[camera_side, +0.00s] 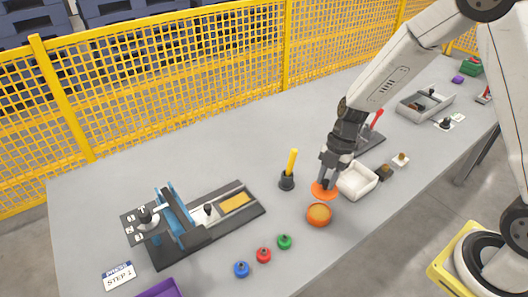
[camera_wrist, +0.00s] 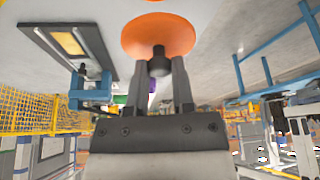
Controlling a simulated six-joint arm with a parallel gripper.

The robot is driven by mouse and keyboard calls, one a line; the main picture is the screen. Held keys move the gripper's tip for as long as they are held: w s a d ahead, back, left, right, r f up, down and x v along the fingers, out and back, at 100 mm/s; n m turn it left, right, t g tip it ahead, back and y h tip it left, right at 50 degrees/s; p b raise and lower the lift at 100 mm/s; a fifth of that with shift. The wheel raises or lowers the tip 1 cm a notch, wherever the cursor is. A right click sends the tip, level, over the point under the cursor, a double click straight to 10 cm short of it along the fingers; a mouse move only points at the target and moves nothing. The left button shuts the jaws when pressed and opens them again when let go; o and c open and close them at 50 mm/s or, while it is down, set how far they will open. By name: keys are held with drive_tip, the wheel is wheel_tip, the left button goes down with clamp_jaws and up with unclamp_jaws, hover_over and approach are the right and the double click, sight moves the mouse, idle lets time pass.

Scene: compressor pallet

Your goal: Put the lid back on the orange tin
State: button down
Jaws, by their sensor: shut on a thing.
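The orange tin (camera_side: 319,215) stands uncovered on the grey table, its tan inside showing from above. The orange lid (camera_side: 322,192) is a flat disc just behind the tin in the side view. My gripper (camera_side: 327,180) is shut on the lid's dark knob and holds the lid tilted, apart from the tin as far as I can tell. In the wrist view the lid (camera_wrist: 160,36) fills the top middle, with its dark knob (camera_wrist: 159,62) between the two fingers (camera_wrist: 171,85). The tin is not clearly visible in the wrist view.
A white open box (camera_side: 358,181) stands right beside the lid. A black cup with a yellow stick (camera_side: 288,178) stands to the left. Blue, red (camera_side: 263,255) and green knobbed pieces lie in front. A dark fixture board (camera_side: 190,235) is further left. Open table lies behind.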

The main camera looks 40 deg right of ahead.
drive_tip(key=shift+f, duration=0.9)
drive_tip(key=shift+f, duration=0.2)
drive_tip(key=shift+f, duration=2.95)
drive_tip(key=shift+f, duration=0.2)
unclamp_jaws()
idle(0.3)
drive_tip(key=shift+r, duration=0.1)
drive_tip(key=shift+r, duration=3.4)
